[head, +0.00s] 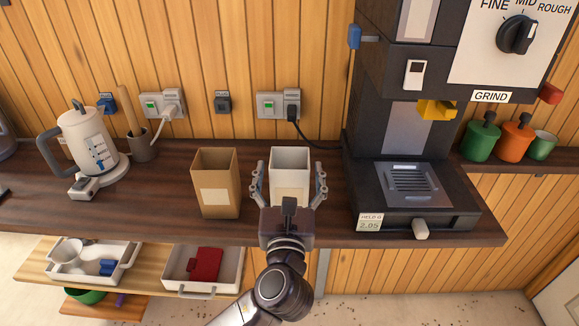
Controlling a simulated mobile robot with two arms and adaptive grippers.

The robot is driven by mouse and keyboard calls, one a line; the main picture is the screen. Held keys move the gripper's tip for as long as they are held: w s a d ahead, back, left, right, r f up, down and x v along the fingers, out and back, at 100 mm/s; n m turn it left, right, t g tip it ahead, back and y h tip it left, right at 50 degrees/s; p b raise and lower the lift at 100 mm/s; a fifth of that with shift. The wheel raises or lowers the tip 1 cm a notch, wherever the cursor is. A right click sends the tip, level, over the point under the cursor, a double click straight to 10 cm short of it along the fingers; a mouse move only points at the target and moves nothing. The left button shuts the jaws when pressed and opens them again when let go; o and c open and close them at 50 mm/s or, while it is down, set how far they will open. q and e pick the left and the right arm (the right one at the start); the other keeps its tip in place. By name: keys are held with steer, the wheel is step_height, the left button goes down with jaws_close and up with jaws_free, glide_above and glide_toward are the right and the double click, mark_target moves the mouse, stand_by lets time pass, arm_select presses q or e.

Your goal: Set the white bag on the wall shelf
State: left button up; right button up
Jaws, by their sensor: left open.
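The white bag (290,162) stands upright on the dark wooden counter (170,205), open at the top, with a pale label on its front. My left gripper (288,190) is open, with one finger on each side of the white bag; I cannot tell whether they touch it. The gripper's palm hides the bag's lower front. A dark shelf (480,168) runs along the wall at the right, behind the grinder; I cannot tell whether it is the wall shelf meant. My right gripper is not in view.
A brown bag (215,185) stands close to the left of the white bag. The big black grinder (405,130) stands to the right. A white kettle (90,145) is at the left. Trays (227,270) lie below.

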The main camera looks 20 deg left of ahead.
arm_select(q)
steer(key=b+v, duration=0.2)
steer(key=v, duration=0.8)
